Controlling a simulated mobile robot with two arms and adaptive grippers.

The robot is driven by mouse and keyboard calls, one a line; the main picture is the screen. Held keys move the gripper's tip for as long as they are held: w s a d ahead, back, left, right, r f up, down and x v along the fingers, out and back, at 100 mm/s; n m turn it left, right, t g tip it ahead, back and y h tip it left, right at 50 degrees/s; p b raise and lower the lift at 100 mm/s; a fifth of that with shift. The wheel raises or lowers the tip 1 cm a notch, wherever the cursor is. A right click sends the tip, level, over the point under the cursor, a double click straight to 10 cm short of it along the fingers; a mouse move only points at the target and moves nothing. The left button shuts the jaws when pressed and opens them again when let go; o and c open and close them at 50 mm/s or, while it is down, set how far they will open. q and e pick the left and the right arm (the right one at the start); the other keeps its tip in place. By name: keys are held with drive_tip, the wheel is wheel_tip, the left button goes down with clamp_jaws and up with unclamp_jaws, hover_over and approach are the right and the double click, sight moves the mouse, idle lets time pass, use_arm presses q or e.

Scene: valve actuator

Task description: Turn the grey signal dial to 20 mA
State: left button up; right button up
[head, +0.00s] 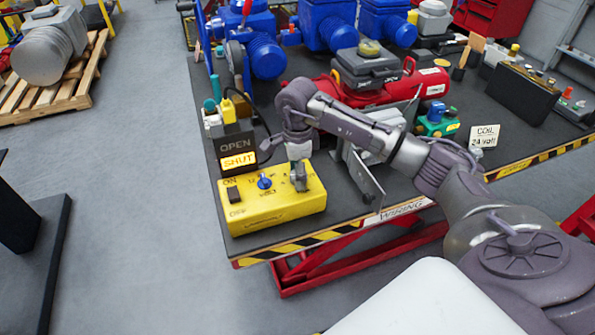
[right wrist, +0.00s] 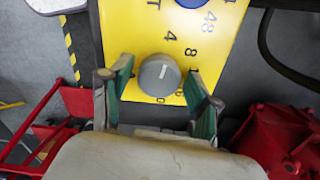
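The yellow signal box (head: 245,218) sits at the table's near left corner, with a dark switch and a blue knob (head: 265,182) on top. In the right wrist view the round grey dial (right wrist: 160,76) sits on the yellow face (right wrist: 128,30); its short white mark points roughly up the picture, toward the printed 4. An 8 is printed up and right of it. My right gripper (head: 299,178) hangs over the right part of the box and hides the dial in the head view. Its green-padded fingers (right wrist: 160,90) are open on either side of the dial, with gaps showing. My left gripper is out of view.
An OPEN/SHUT indicator (head: 238,152), with SHUT lit, stands just behind the box. A red actuator (head: 425,90) and blue valve housings (head: 330,25) fill the table behind my arm. A metal plate (head: 362,180) stands right of the box.

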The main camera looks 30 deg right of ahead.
drive_tip(key=c, duration=0.8)
